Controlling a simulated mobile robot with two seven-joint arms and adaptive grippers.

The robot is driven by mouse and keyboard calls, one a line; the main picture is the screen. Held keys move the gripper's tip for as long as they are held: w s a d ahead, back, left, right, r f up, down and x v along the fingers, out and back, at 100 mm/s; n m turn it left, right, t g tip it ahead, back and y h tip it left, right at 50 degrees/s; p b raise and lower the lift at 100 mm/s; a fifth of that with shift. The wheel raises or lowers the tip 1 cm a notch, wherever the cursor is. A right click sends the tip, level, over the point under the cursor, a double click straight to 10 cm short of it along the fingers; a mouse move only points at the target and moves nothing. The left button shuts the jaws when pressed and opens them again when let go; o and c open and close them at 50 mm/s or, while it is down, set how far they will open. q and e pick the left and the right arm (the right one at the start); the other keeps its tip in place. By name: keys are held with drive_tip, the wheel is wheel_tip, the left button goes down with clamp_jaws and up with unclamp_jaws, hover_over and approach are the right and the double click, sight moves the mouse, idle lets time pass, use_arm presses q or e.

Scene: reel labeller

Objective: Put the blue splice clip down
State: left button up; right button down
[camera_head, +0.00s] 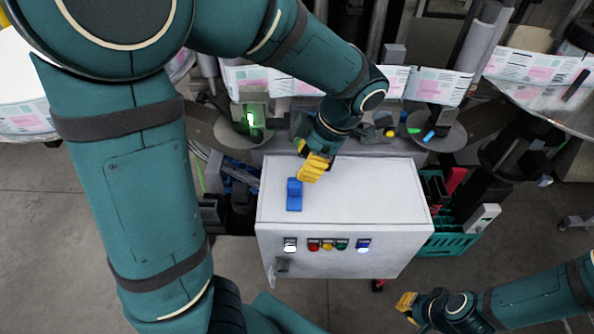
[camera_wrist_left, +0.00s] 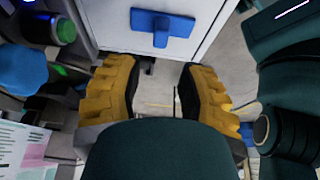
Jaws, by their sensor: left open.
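The blue splice clip (camera_head: 294,194) lies on the light grey top of the cabinet (camera_head: 345,195), near its left edge. It also shows in the left wrist view (camera_wrist_left: 162,26), beyond the fingertips and apart from them. My left gripper (camera_head: 314,168), with yellow fingers, is just behind and to the right of the clip. In the left wrist view its two fingers (camera_wrist_left: 158,82) stand wide apart with nothing between them. My right gripper (camera_head: 405,306) is at the lower right, away from the cabinet; whether its fingers are apart is too small to tell.
The cabinet front carries several coloured buttons (camera_head: 327,245) and a handle at the left. A round plate (camera_head: 437,130) with small green and blue pieces is behind right. A printed label web (camera_head: 300,83) runs across the back. A teal crate (camera_head: 450,243) stands right. The cabinet top's right half is clear.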

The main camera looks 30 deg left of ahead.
use_arm(q)
drive_tip(key=v, duration=0.4)
drive_tip(key=shift+p, duration=0.3)
drive_tip(key=shift+f, duration=0.1)
